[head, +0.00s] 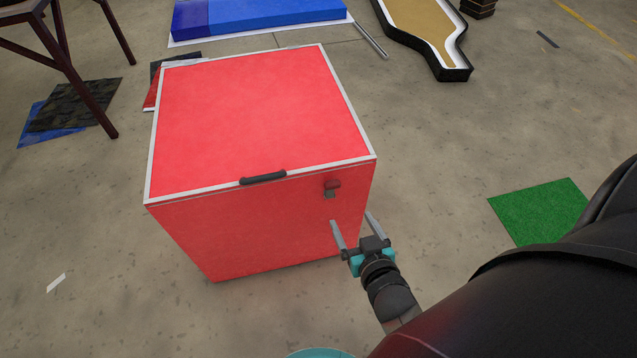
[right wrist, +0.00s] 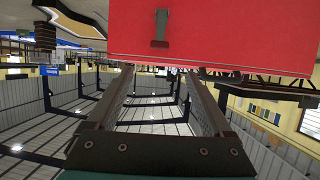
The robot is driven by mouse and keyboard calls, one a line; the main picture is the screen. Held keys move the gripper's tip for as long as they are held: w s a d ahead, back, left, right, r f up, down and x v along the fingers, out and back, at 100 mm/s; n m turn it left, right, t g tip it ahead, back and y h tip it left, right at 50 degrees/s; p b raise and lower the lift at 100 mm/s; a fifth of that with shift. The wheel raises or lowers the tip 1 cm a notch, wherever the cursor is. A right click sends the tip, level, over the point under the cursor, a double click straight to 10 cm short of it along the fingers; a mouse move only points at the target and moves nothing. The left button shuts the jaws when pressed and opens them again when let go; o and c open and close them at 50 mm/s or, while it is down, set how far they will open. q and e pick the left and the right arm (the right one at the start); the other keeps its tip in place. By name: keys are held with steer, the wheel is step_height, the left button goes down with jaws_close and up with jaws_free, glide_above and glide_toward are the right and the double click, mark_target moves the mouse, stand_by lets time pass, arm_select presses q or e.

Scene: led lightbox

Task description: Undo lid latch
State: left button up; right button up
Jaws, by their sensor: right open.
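A red box (head: 262,228) with a red lid (head: 250,115) edged in white stands on the floor, and the lid is down. A dark handle (head: 263,178) sits at the lid's front edge. A small latch (head: 332,188) is on the front face near its upper right corner. My right gripper (head: 351,222) is open and empty, in front of the box just below and right of the latch, apart from it. In the right wrist view the latch (right wrist: 160,28) shows on the red face beyond the open fingers (right wrist: 163,85). My left gripper is not in view.
A green mat (head: 540,211) lies on the floor to the right. A blue padded block (head: 255,15) and a black-edged tan panel (head: 425,30) lie behind the box. A brown metal frame (head: 65,60) stands at the back left. The floor left of the box is mostly clear.

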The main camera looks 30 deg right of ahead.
steer(key=w, duration=0.1)
steer(key=b, duration=0.4)
glide_toward(334, 186)
steer(key=a+x, duration=0.1)
steer(key=x, duration=0.3)
steer(key=b+x, duration=0.1)
steer(key=x, duration=0.2)
steer(key=shift+w+d+f+b, duration=0.15)
steer(key=shift+d+f+b, duration=0.1)
steer(key=shift+d+b, duration=0.2)
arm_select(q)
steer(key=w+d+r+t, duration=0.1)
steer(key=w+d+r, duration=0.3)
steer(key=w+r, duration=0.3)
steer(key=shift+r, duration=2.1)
arm_select(e)
steer(key=shift+x, duration=0.8)
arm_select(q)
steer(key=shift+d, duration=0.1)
arm_select(e)
steer(key=shift+r, duration=0.1)
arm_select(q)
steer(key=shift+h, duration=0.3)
arm_select(e)
jaws_close()
